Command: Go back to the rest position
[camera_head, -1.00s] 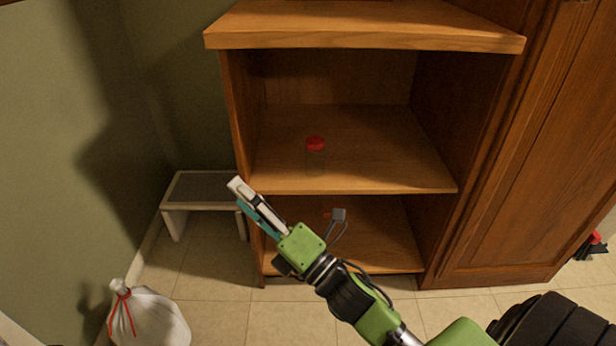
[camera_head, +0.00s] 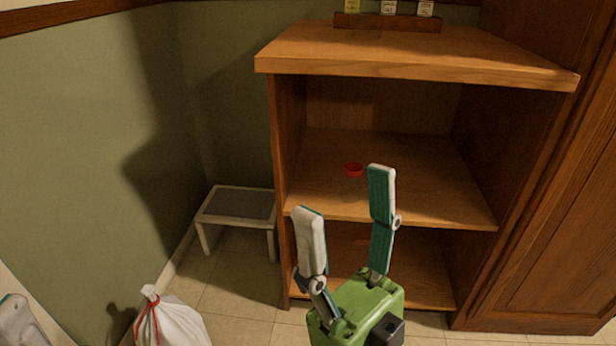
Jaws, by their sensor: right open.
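My right gripper (camera_head: 345,190) is in the lower middle of the head view, in front of the shelf unit. Its two white and teal fingers point up and stand wide apart, with nothing held between them. A clear jar with a red lid (camera_head: 353,170) stands upright on the middle shelf (camera_head: 430,180). It shows behind the gap between the fingers, close to the right finger in the picture. A grey-white piece (camera_head: 20,325) at the lower left corner looks like a finger of my left gripper; the rest of that gripper is out of frame.
The wooden shelf unit (camera_head: 400,62) has a rack of small jars (camera_head: 388,22) on top. A low step stool (camera_head: 238,205) stands to its left. A white bag with a red tie (camera_head: 172,322) is on the floor at the lower left. A wooden cabinet (camera_head: 560,230) is at right.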

